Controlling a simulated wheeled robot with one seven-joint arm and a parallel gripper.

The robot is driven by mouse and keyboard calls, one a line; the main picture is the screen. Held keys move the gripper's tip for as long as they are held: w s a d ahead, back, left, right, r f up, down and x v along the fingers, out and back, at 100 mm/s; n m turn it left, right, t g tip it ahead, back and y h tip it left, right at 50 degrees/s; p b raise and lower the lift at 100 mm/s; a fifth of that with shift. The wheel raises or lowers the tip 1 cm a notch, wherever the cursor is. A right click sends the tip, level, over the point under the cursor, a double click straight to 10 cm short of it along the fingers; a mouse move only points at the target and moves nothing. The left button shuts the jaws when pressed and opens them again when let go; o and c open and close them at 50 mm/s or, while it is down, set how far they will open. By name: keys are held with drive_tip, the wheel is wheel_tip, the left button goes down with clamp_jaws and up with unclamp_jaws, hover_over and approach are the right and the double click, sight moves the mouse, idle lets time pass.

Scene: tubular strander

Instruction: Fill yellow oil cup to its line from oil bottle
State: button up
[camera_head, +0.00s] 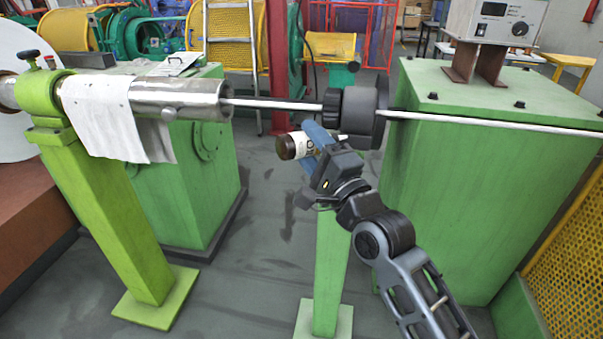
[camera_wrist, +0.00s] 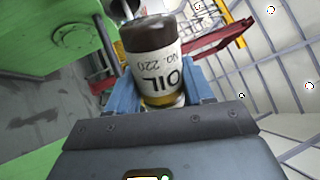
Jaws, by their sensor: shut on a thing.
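The oil bottle has a dark brown cap end and a white label reading OIL. It shows in the head view (camera_head: 303,146) and the wrist view (camera_wrist: 155,68). My gripper (camera_head: 316,150) is shut on it, with blue fingers on both sides of the bottle in the wrist view (camera_wrist: 158,92). In the head view the bottle lies tilted nearly on its side, dark end to the left, below the thin shaft.
A steel tube (camera_head: 185,97) with a white cloth (camera_head: 105,115) runs right from the bearing. The thin shaft (camera_head: 470,122) passes through a black collar (camera_head: 358,112) just above my gripper. A green box (camera_head: 480,180) stands to the right. Open floor lies between the posts.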

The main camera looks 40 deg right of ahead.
drive_tip(key=shift+w+a+r, duration=0.1)
drive_tip(key=shift+w+r, duration=0.1)
drive_tip(key=shift+r, duration=0.4)
drive_tip(key=m+p, duration=0.2)
drive_tip(key=p, duration=0.1)
drive_tip(key=f+m+h+p, duration=0.1)
drive_tip(key=shift+d+m+p, duration=0.3)
drive_tip(key=shift+m, duration=0.1)
drive_tip(key=shift+s+d+r+m+g+p, duration=0.1)
drive_tip(key=shift+d+r+m+g+p, duration=0.2)
drive_tip(key=shift+m+p, duration=0.6)
drive_tip(key=shift+d+r+m+h+p, duration=0.35)
drive_tip(key=shift+m+h+p, duration=0.2)
drive_tip(key=shift+p, duration=0.3)
drive_tip(key=shift+m, duration=0.25)
drive_tip(key=shift+s+d+r+m+g+h, duration=0.1)
drive_tip(key=shift+d+r+m+g+h, duration=0.3)
drive_tip(key=shift+m, duration=0.8)
drive_tip(key=shift+r, duration=0.2)
idle(2.9)
